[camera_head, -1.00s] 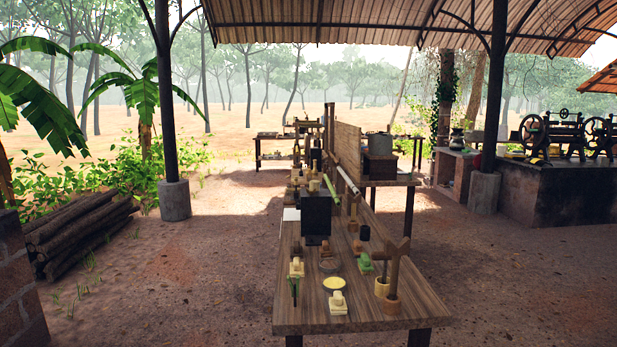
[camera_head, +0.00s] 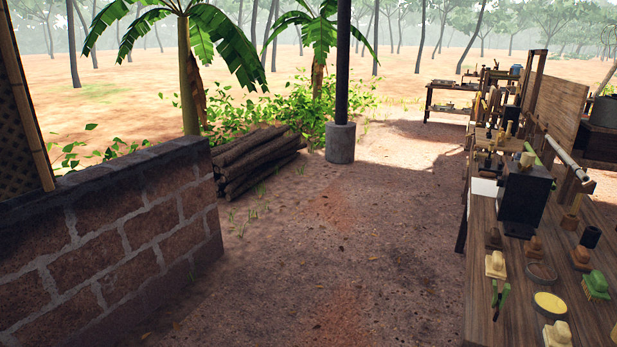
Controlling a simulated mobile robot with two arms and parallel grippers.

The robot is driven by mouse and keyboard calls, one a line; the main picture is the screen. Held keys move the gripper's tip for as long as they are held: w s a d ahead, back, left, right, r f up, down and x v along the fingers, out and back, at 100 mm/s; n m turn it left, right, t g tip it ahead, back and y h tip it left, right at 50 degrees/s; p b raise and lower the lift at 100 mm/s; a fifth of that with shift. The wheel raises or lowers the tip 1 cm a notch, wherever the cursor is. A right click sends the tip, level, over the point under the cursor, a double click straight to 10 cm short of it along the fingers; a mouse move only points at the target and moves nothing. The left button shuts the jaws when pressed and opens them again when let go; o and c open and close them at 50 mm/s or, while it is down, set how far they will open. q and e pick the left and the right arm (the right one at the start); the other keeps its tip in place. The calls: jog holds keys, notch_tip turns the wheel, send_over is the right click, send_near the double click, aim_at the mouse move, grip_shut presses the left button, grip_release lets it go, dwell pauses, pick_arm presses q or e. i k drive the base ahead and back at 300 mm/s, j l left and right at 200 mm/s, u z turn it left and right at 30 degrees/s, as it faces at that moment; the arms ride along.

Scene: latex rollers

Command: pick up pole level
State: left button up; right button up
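I cannot make out for certain which thing is the pole level. The long wooden workbench (camera_head: 483,293) stands at the right and carries many small tools. A pale tube (camera_head: 567,160) with a green part lies slanted at the bench's far right side. A dark box (camera_head: 525,196) stands on the bench. Small block-shaped tools sit in front of it, among them a cream one (camera_head: 495,264) and a green one (camera_head: 595,285). A small green-handled tool (camera_head: 500,298) stands near the bench's left edge. Neither of my grippers is in view.
A low brick wall (camera_head: 120,225) fills the left. A log pile (camera_head: 258,158) and a roof post on a concrete foot (camera_head: 340,143) stand further back. Open dirt floor (camera_head: 340,250) lies between wall and bench. Another table (camera_head: 450,98) stands behind.

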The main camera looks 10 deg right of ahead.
aim_at(501, 137)
jog(key=i+z, duration=0.2)
jog(key=i, duration=0.3)
jog(key=i+z, duration=0.15)
jog(key=i, duration=0.4)
jog(key=i+j+z, duration=0.2)
jog(key=i, duration=0.3)
jog(key=i+j+z, duration=0.15)
jog(key=i, duration=0.35)
jog(key=i+j+z, duration=0.2)
jog(key=i, duration=0.3)
jog(key=i+l+z, duration=0.1)
jog(key=i, duration=0.85)
jog(key=i+l, duration=0.1)
jog(key=i, duration=0.9)
jog(key=i+z, duration=0.15)
jog(key=i, duration=0.8)
jog(key=i+z, duration=0.1)
jog(key=i, duration=0.85)
jog(key=i+j+z, duration=0.1)
jog(key=i, duration=0.9)
jog(key=i+j+z, duration=0.4)
jog(key=i, duration=0.25)
jog(key=i+j+z, duration=0.45)
jog(key=i+j, duration=0.15)
jog(key=j, duration=0.15)
jog(key=z, duration=1.6)
jog(key=i+l, duration=0.25)
jog(key=i+l+z, duration=0.1)
jog(key=l, duration=0.35)
jog(key=i, duration=0.1)
